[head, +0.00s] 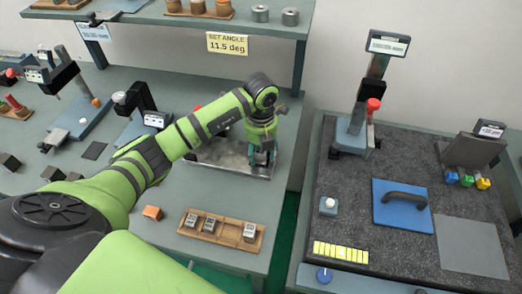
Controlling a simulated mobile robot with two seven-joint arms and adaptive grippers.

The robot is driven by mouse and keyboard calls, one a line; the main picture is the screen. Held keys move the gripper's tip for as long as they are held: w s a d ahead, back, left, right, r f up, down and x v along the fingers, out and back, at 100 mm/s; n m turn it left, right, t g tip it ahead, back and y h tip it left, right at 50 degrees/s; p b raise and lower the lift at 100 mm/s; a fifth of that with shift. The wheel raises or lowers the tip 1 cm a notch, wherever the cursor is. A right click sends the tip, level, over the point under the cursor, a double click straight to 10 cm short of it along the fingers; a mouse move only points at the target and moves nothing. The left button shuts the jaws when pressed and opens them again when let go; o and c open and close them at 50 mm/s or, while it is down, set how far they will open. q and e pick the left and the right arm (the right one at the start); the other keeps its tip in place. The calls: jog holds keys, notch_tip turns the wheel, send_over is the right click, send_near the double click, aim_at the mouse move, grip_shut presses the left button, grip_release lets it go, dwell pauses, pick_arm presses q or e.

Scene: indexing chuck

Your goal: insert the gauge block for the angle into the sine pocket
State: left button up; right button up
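A wooden tray (182,229) on the left bench holds three small metal gauge blocks (209,225) with dark labels too small to read surely. A yellow sign (227,43) on the shelf edge reads "SET ANGLE 11.5 deg". My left arm reaches across the bench, and my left gripper (262,158) points down over the right end of a grey metal plate (228,163). Its fingers are too small and partly hidden to tell whether they are open or hold anything. I cannot make out the sine pocket; the arm hides part of the plate. My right gripper is not in view.
Stands and dark blocks fill the bench's left side. Beyond a gap on the right, a granite table (390,240) carries a gauge stand (355,130), a blue plate with handle (402,206) and a yellow strip (340,252).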

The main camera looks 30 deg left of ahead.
pick_arm(q)
jog(key=shift+r, duration=0.45)
notch_tip(320, 180, up, 12)
jog(key=b, duration=0.2)
jog(key=shift+f+b, duration=0.25)
jog(key=shift+b, duration=0.1)
